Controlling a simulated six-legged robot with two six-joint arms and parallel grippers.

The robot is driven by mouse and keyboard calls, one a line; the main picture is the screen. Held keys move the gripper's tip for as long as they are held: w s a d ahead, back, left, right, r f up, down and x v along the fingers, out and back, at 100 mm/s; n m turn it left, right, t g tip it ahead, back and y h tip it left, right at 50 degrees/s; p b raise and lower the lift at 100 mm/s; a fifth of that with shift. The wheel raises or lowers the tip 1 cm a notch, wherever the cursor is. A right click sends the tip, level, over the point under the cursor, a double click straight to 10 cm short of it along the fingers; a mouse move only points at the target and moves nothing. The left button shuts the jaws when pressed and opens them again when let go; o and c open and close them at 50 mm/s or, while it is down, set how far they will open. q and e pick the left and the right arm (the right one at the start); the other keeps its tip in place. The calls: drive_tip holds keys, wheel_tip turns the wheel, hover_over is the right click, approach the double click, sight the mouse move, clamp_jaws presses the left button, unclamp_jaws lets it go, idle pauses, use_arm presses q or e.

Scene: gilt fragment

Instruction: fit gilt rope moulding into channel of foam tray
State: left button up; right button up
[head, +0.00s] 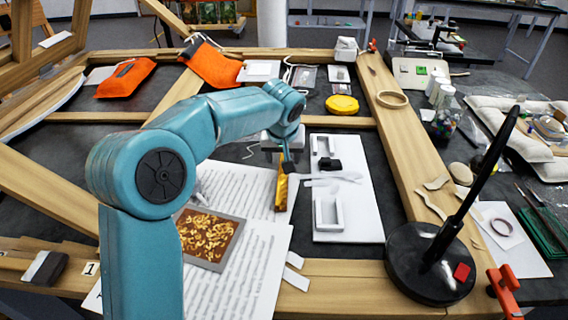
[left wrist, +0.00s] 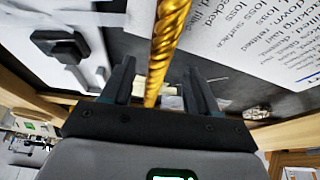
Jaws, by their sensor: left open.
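The gilt rope moulding (head: 281,191) is a short golden twisted bar, standing out below my left gripper (head: 287,163) over the printed sheets. In the left wrist view the moulding (left wrist: 168,38) passes between the two fingers of my left gripper (left wrist: 160,88). The fingers are open, with a visible gap on the right side; contact on the left is unclear. Two white trays lie on a white board to the right: a near one (head: 318,212) with a recess and a far one (head: 315,146). I cannot tell which is the foam tray. My right gripper is not in view.
The white board (head: 350,228) also bears a small black block (head: 330,164) and white strips. A framed ornament panel (head: 207,236) lies on the printed sheets. A black stand (head: 430,262) with a tilted rod rises at right. Wooden beams (head: 400,150) border the work area.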

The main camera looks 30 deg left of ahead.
use_arm(q)
drive_tip(key=shift+x, duration=1.1)
clamp_jaws()
drive_tip(key=shift+r, duration=0.1)
